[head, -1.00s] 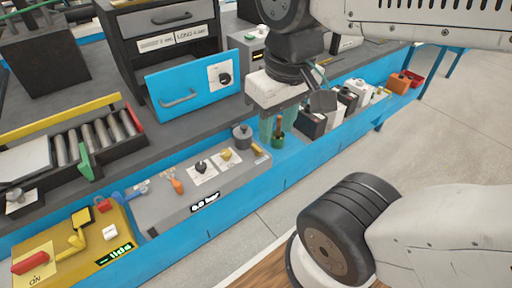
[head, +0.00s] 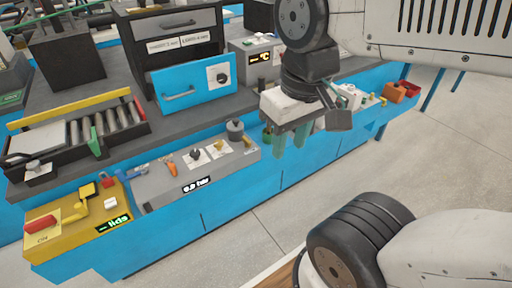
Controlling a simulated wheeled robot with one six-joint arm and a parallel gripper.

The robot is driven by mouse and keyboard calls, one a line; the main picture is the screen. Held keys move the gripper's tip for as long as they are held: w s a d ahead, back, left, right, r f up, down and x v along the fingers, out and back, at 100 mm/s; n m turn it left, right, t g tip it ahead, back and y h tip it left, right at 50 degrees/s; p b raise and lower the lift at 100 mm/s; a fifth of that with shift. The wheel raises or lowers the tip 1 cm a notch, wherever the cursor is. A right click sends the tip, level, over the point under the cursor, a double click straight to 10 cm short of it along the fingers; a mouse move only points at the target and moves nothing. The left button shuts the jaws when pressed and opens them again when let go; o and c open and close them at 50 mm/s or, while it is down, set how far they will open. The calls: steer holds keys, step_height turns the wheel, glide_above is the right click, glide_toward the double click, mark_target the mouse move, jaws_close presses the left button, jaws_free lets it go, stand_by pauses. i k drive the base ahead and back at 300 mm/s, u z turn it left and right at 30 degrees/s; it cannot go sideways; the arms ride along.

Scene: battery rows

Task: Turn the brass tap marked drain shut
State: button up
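A grey panel box (head: 165,192) with a small lit bar readout (head: 196,185) sits at the front of the bench. On it a small brass-yellow tap (head: 219,146) stands on a white card, beside a black knob (head: 195,154) on another card. A second brass-coloured piece (head: 248,141) is at the box's right end. The card markings are too small to read, so I cannot tell which brass piece is marked drain. My gripper (head: 291,143) points down to the right of the box, with its two green fingers apart and nothing seen between them. It is clear of both brass pieces.
A grey cylinder (head: 235,131) stands at the box's back right. An orange-handled part (head: 171,167) is at its left. A yellow box (head: 75,236) with a red lever is farther left. A blue drawer front (head: 193,87) rises behind. Floor in front is clear.

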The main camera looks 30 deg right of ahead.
mark_target(248, 144)
steer(key=u, duration=0.8)
steer(key=i, duration=0.5)
steer(key=z, duration=0.35)
